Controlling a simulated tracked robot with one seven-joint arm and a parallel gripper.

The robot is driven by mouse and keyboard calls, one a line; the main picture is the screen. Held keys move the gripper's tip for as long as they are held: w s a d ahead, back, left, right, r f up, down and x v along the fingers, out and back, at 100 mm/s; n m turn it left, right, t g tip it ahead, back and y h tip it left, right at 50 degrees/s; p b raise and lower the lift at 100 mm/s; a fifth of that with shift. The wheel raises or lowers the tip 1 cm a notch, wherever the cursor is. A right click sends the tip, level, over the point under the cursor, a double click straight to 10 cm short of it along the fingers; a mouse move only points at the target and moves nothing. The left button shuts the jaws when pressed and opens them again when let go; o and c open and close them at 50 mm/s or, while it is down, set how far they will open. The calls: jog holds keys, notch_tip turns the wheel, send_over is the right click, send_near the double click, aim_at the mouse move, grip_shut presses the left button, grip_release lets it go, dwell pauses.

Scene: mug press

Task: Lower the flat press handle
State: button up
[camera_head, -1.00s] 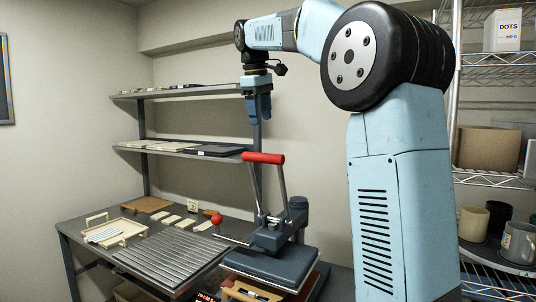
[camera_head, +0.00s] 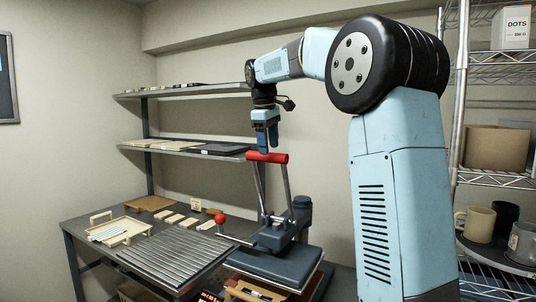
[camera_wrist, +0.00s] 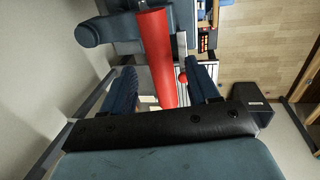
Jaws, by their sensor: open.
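The flat press (camera_head: 270,262) stands on the workbench with its red-gripped handle (camera_head: 267,157) raised, held up by two metal arms. My gripper (camera_head: 267,150) points down just above the red bar, its blue fingers close to the bar in the head view. In the wrist view the red handle (camera_wrist: 157,62) runs lengthwise toward the space between the two spread fingers (camera_wrist: 160,90). The gripper is open and holds nothing. Whether a finger touches the bar cannot be told. A smaller red ball knob (camera_head: 220,218) sits on a lever at the press's left.
A ribbed grey plate (camera_head: 172,258) and a cream tray (camera_head: 122,228) lie left of the press on the bench. Two wall shelves (camera_head: 190,150) are behind my gripper. A wire rack with mugs (camera_head: 475,222) stands at the right.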

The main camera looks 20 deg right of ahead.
jog(key=shift+w+d+f, duration=0.15)
jog(key=shift+f, duration=0.75)
jog(key=shift+w+d+f, duration=0.1)
jog(key=shift+d+f, duration=0.05)
jog(key=shift+f, duration=0.7)
grip_shut()
